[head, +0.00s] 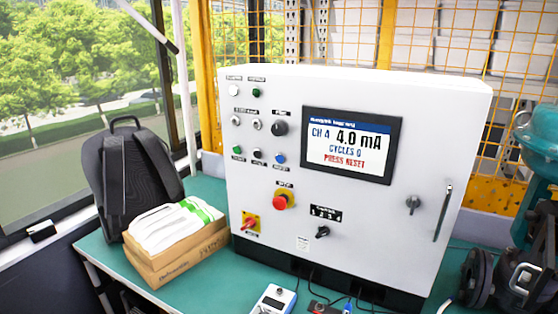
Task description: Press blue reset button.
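The blue reset button (279,158) is a small round button on the front of the white control cabinet (400,225). It sits at the right end of a row with a green button (236,149) and a black button (257,154). The cabinet's screen (350,142) reads "CH 4 4.0 mA", "CYCLES 0" and "PRESS RESET" in red. Neither of my grippers shows in the head view. Nothing covers the blue button.
A red emergency stop (282,201) is below the blue button and a black knob (279,128) above it. A cardboard box (175,264) and backpack (128,180) stand left of the cabinet. A white handheld device (273,300) lies in front on the green table (205,299).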

